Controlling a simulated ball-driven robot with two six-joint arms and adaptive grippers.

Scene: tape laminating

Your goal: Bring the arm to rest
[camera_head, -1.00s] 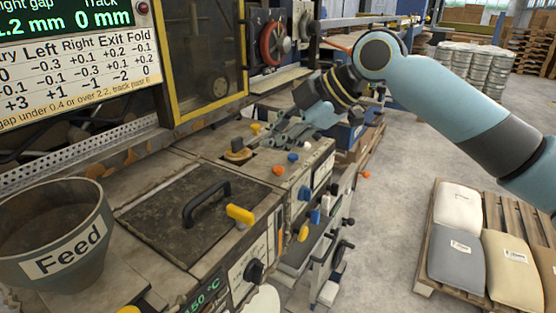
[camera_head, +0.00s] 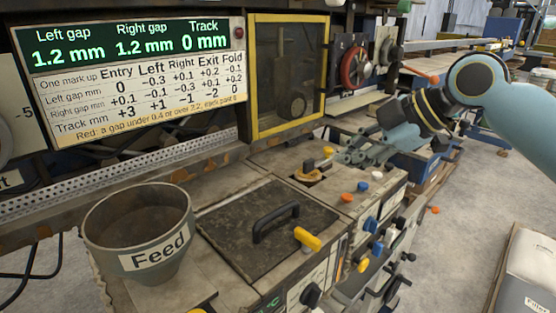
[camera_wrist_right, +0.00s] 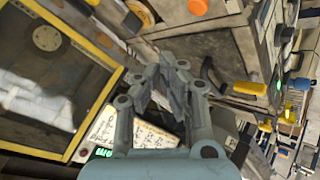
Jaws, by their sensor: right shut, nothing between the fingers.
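My right arm comes in from the right in the head view. The machine's display panel (camera_head: 135,85) reads left gap 1.2 mm, right gap 1.2 mm and track 0 mm. My left gripper is not in view.
A grey Feed hopper (camera_head: 150,262) stands at the lower left. A dark lid (camera_head: 225,232) with a black handle lies in the middle. A yellow-framed window (camera_head: 290,75) stands behind. Several coloured knobs line the machine's right side. Grey floor (camera_head: 465,225) is open at the right.

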